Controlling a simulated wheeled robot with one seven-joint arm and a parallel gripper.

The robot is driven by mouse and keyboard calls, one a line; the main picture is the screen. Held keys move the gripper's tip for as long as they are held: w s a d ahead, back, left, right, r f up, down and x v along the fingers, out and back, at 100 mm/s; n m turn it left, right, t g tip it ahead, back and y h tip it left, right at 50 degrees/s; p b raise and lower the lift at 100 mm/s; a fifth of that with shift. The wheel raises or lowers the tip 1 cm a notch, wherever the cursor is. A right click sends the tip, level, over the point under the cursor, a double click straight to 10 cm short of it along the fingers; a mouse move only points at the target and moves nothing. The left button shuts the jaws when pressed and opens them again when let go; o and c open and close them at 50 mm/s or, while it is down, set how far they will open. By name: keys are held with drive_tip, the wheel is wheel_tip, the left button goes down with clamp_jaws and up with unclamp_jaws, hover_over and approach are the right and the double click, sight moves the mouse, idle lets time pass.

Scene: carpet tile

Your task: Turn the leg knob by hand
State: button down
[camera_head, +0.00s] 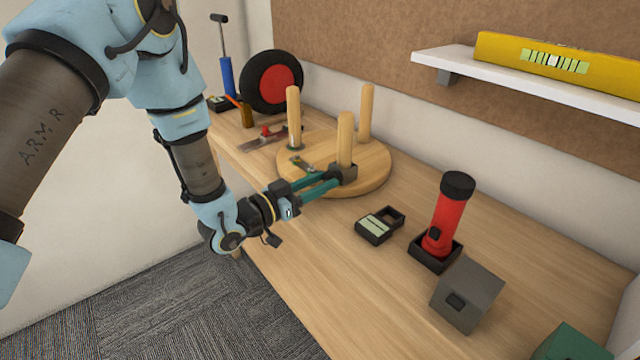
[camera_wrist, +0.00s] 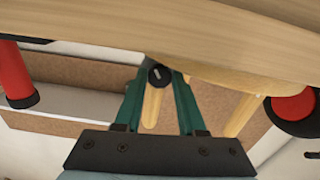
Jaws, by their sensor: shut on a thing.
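A round wooden disc (camera_head: 375,180) lies on the workbench with three upright wooden legs. The nearest leg (camera_head: 345,135) has a dark block (camera_head: 350,174) at its base. My gripper (camera_head: 333,178) reaches in from the left with its green fingers at this block. In the wrist view, a round black knob (camera_wrist: 159,75) with a white mark sits between the fingertips of my gripper (camera_wrist: 160,84), which is shut on it. The fingers hide the knob in the head view. Another leg (camera_head: 293,115) stands at the disc's left, and one (camera_head: 366,112) at the back.
On the bench (camera_head: 285,245), a red flashlight (camera_head: 447,215) stands in a black holder, beside a small black tray (camera_head: 375,228) and a grey box (camera_head: 467,293). A black wheel with a red hub (camera_head: 276,82) leans at the back left. A white shelf (camera_head: 540,88) holds a yellow level (camera_head: 500,50).

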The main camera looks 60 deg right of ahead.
drive_tip(key=shift+n+b, duration=0.3)
drive_tip(key=shift+n, duration=0.8)
drive_tip(key=c, duration=0.5)
unclamp_jaws()
drive_tip(key=shift+m, duration=0.3)
